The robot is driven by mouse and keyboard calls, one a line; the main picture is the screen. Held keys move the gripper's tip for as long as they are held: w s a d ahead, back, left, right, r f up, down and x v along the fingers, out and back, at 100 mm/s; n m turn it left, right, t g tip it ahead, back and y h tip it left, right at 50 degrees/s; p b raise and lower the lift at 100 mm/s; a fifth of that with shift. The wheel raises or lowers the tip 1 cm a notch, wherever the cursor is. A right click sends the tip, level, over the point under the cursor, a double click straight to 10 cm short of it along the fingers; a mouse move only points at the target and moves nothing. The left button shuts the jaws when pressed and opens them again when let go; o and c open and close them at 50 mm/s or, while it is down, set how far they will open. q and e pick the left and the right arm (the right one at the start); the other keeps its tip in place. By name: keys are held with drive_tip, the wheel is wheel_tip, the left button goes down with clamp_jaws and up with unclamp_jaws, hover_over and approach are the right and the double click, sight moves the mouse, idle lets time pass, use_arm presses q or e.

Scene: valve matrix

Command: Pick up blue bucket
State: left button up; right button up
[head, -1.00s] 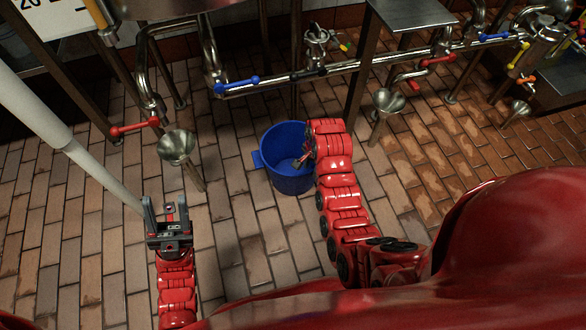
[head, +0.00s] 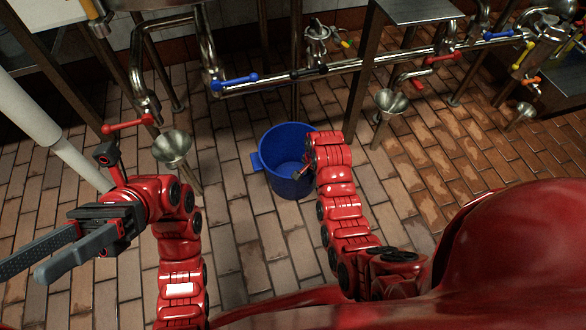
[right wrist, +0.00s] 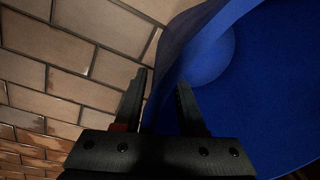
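The blue bucket (head: 287,186) stands upright on the brick floor, in the middle of the head view. My right gripper (head: 304,170) is at the bucket's right side, mostly hidden behind my own red arm. In the right wrist view the bucket (right wrist: 275,85) fills the right side. There my right gripper (right wrist: 163,85) has its fingers apart, with the bucket's wall running between them. One finger shows against the floor and the other against the blue. My left gripper (head: 22,272) is open and empty at the far left, well away from the bucket.
A steel funnel (head: 172,147) stands left of the bucket and another funnel (head: 391,102) to its right. A pipe with a blue valve handle (head: 235,81) runs behind it. A red valve handle (head: 127,125) is above my left arm.

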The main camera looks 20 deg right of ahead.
drive_tip(key=shift+f, duration=0.1)
clamp_jaws()
idle(1.5)
